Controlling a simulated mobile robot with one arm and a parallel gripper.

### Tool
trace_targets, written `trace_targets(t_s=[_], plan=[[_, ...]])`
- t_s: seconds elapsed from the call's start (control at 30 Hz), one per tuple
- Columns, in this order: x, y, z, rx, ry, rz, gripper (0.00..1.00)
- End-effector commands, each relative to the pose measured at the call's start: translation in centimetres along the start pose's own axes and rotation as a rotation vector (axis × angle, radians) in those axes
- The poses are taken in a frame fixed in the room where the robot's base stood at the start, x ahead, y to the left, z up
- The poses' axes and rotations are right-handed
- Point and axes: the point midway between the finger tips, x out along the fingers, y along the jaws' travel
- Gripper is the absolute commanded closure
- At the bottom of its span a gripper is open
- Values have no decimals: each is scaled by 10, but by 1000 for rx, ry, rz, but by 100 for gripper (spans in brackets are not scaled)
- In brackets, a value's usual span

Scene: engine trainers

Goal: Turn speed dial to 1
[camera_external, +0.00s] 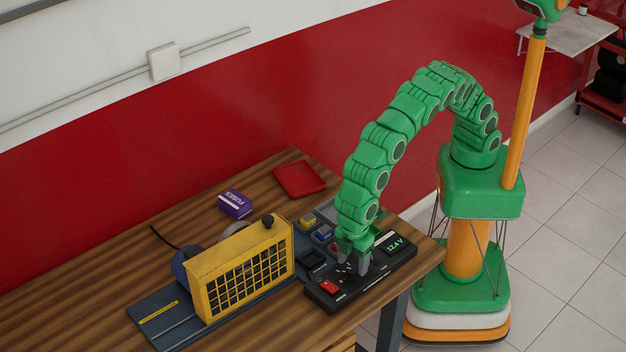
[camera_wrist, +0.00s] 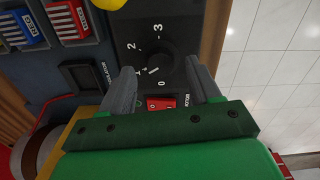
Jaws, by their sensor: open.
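The black speed dial (camera_wrist: 163,61) is on the control panel in the wrist view, ringed by white marks 0, 1, 2 and 3. Its white pointer line is on the side of 0 and 1; I cannot tell its exact setting. My gripper (camera_wrist: 160,66) is open, one finger on each side of the dial, and I cannot tell whether either touches it. In the external view my gripper (camera_external: 354,264) points down over the black panel (camera_external: 376,281) and largely hides the dial.
A red rocker switch (camera_wrist: 161,103) is beside the dial, between the fingers. A 12.4 V display (camera_external: 395,245) is at the panel's right end. A yellow grilled radiator (camera_external: 240,270), a purple fuse box (camera_external: 235,204) and a red tray (camera_external: 299,180) stand on the wooden table.

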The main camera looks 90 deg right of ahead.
Motion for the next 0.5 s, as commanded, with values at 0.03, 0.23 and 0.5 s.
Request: trace_targets(t_s=[0.03,0.23,0.5], plan=[[-8,0,-1,0,3,0,38],[-38,0,0,0,4,0,38],[-59,0,-1,0,6,0,38]])
